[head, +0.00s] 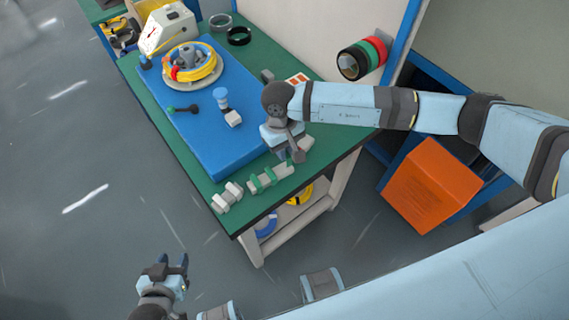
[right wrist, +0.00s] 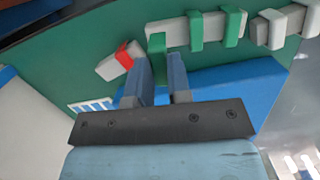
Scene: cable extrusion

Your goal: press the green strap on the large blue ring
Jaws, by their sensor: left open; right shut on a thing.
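My right gripper (head: 299,156) is low over the near right part of the table. In the right wrist view its fingers (right wrist: 159,80) close on a slim green strap (right wrist: 157,44), beside a pale bar (right wrist: 180,33) with more green straps (right wrist: 195,31) around it. That bar also shows in the head view (head: 262,181). A blue ring (head: 265,227) is under the table, partly hidden by the tabletop edge; I cannot tell whether it is the large one. My left gripper (head: 173,268) is open and empty, apart from the table, above the floor.
A blue board (head: 205,125) on the green table (head: 130,71) carries a yellow coil (head: 196,71) on a round stand and small parts. A second pale holder (head: 227,197) is at the near edge. An orange box (head: 432,186) stands at the right. Open floor lies left.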

